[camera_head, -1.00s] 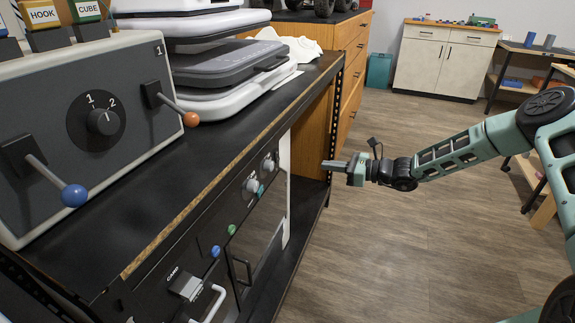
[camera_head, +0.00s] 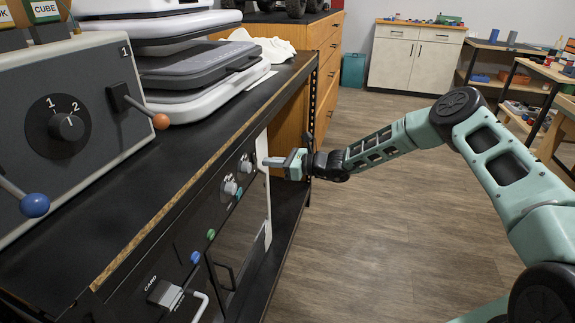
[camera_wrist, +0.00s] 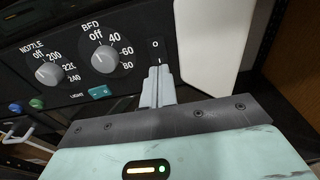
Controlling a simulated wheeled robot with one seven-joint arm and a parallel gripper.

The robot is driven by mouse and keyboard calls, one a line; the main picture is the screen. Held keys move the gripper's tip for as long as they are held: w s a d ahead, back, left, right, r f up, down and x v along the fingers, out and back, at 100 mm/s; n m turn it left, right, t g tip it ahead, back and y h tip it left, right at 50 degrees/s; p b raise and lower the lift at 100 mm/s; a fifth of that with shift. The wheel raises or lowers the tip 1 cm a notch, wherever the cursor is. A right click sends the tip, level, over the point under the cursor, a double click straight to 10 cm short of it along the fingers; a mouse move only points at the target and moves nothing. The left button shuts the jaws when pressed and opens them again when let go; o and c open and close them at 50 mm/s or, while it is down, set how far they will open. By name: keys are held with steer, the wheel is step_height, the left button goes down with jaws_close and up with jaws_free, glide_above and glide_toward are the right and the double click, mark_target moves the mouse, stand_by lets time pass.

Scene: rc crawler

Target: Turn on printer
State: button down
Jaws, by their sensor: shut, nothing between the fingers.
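The printer's black control panel (camera_head: 213,207) faces the aisle below the black worktop. In the wrist view, the panel carries a nozzle knob (camera_wrist: 50,75), a bed knob (camera_wrist: 105,60), a teal light button (camera_wrist: 99,91) and a black switch (camera_wrist: 156,47) marked 0 and I. Both knobs point near "off". My gripper (camera_head: 267,161) is shut and empty, level with the panel's far end. In the wrist view, the closed fingertips (camera_wrist: 158,70) overlap the lower part of the switch. I cannot tell whether they touch it.
A grey control box (camera_head: 70,160) with a dial and levers stands on the worktop (camera_head: 130,190). Stacked grey and white devices (camera_head: 195,65) stand behind it. A white handle (camera_head: 200,305) and coloured knobs stick out at the front. The floor (camera_head: 390,200) to the right is clear.

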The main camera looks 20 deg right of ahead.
steer(key=shift+x, duration=1.1)
steer(key=shift+w+a+b, duration=0.1)
steer(key=shift+a+b, duration=0.1)
steer(key=shift+b, duration=0.15)
steer(key=shift+d, duration=0.1)
steer(key=s+d+f, duration=0.2)
steer(key=s+d, duration=0.5)
steer(key=d, duration=0.4)
steer(key=shift+s+d+p, duration=0.3)
steer(key=shift+p, duration=0.05)
